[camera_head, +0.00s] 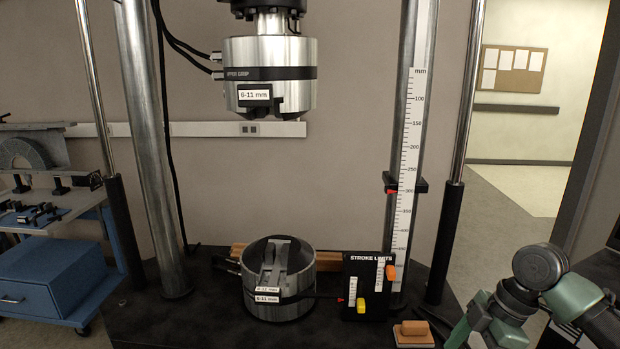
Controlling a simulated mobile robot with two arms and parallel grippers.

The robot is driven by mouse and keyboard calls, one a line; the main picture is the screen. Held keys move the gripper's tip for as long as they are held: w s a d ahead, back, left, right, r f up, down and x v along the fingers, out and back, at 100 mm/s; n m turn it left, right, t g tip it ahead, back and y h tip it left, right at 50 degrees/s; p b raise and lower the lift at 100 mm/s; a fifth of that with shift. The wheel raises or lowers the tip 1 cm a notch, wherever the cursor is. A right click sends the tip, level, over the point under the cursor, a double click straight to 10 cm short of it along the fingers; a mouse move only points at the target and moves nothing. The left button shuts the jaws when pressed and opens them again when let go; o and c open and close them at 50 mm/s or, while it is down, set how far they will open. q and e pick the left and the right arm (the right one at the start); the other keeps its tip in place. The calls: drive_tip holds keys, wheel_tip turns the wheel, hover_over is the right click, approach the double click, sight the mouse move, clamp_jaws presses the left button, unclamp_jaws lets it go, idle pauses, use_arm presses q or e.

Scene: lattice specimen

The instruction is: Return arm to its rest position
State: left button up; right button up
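My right arm (575,300), green and dark grey, is at the lower right. It bends at a round grey joint, and its gripper end (477,321) points down and left near the dark table's front right. The fingers are small and overlap with the wrist parts, so I cannot tell whether they are open or what gap lies between them. No held object is visible. The gripper end is just right of a tan-topped block (412,331). My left arm and gripper are out of view.
A testing frame has an upper grip (270,75) and a lower grip (279,289). A black "STROKE LIMITS" panel (368,286) with orange and yellow sliders stands right of the lower grip. A ruled column (409,170) rises behind. A blue cart (55,270) is at left.

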drive_tip(key=s+a+f+m+t+h, duration=0.1)
drive_tip(key=s+a+f+m, duration=0.45)
drive_tip(key=s+f, duration=0.3)
drive_tip(key=s+a+f+m+t, duration=0.2)
drive_tip(key=s+a+f+m, duration=0.2)
drive_tip(key=s+a+f, duration=0.5)
drive_tip(key=s+d+m+h, duration=0.3)
drive_tip(key=s+d+m, duration=0.3)
drive_tip(key=d, duration=0.1)
wheel_tip(320, 180, down, 25)
drive_tip(key=s+d+f+g, duration=0.2)
drive_tip(key=s+f, duration=1.5)
drive_tip(key=f, duration=0.1)
drive_tip(key=shift+s+d+f+n+b, duration=0.15)
drive_tip(key=shift+s+d+n+b, duration=0.2)
drive_tip(key=shift+n, duration=0.1)
